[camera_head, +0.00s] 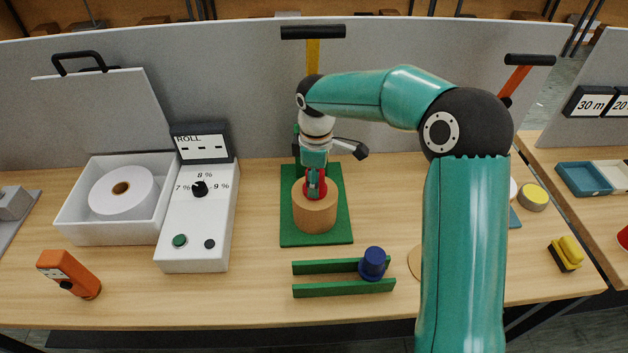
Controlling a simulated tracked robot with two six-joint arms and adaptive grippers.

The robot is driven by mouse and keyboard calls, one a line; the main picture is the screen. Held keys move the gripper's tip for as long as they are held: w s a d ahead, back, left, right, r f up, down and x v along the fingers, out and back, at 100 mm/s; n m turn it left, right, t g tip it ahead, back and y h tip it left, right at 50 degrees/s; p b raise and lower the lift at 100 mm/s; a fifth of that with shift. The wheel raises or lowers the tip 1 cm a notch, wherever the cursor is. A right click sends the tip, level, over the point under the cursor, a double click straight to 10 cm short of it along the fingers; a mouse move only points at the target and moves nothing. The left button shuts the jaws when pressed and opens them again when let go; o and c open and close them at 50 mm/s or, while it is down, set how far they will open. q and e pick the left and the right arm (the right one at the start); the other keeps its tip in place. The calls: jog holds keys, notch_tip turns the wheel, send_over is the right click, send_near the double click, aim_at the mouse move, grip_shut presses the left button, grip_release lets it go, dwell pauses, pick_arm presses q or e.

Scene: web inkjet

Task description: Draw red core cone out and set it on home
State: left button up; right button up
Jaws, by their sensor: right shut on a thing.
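The red core cone (324,187) sits at the top of a tan cylindrical core (315,214), which stands on a green base plate (295,238). My right gripper (316,185) points down from above and is shut on the red cone; its fingers and arm hide part of the cone. A blue cone (373,262) rests at the right part of a pair of green rails (325,267) in front of the plate. The left part of the rails is empty. I cannot tell which spot is the cone's home. My left gripper is not in view.
A white control box (200,225) with a knob and a white tray (80,230) with a paper roll (122,192) stand to the left. An orange handheld device (68,273) lies front left. A yellow block (566,252) is at the right. A grey panel (240,100) closes off the back.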

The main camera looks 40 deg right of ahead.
jog(key=c, duration=0.3)
jog(key=shift+r, duration=0.1)
jog(key=shift+r+p, duration=2.5)
jog(key=shift+r, duration=0.4)
grip_shut()
